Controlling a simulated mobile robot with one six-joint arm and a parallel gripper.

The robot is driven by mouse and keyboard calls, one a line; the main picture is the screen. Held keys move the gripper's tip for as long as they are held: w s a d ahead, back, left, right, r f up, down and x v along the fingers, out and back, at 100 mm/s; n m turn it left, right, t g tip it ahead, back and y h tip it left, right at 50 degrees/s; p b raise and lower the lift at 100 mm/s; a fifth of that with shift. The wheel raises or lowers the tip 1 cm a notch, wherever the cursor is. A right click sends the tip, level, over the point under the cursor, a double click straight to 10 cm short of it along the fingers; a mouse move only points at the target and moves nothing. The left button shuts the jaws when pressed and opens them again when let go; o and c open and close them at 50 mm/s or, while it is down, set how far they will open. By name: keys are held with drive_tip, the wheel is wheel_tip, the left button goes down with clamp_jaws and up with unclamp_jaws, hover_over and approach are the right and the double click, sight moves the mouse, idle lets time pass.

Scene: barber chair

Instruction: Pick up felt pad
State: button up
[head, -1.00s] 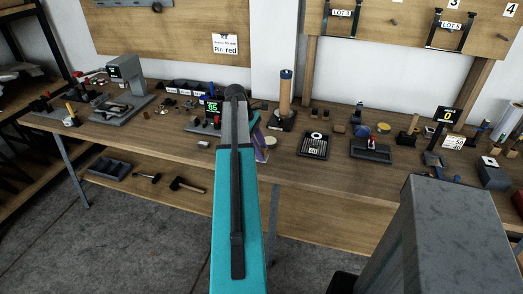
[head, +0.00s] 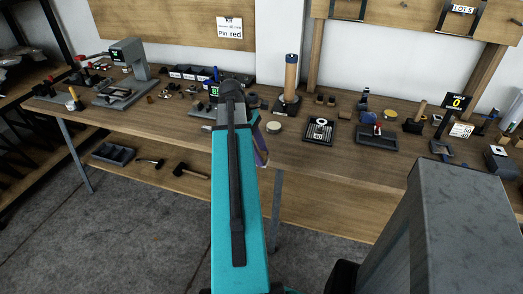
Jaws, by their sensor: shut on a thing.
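My arm rises from the bottom centre of the head view and reaches over the bench, hiding most of what lies behind it. My gripper (head: 259,140) is largely hidden behind the arm's upper end. Only a thin purple and pale piece shows there at the arm's right side, and I cannot tell whether it is a finger or a held thing. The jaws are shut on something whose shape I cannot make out. I cannot identify the felt pad for sure. A round cream disc (head: 273,127) lies on the bench just right of the gripper, apart from it.
The wooden bench (head: 345,160) carries a post on a black base (head: 291,80), a black tray with a grid (head: 318,131) and a dark tray (head: 377,137). A grey press stand (head: 125,80) is at left. A lower shelf holds hammers. Bare bench front lies right of the arm.

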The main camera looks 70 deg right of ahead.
drive_tip(key=shift+s+a, duration=0.1)
drive_tip(key=shift+a, duration=0.35)
idle(0.3)
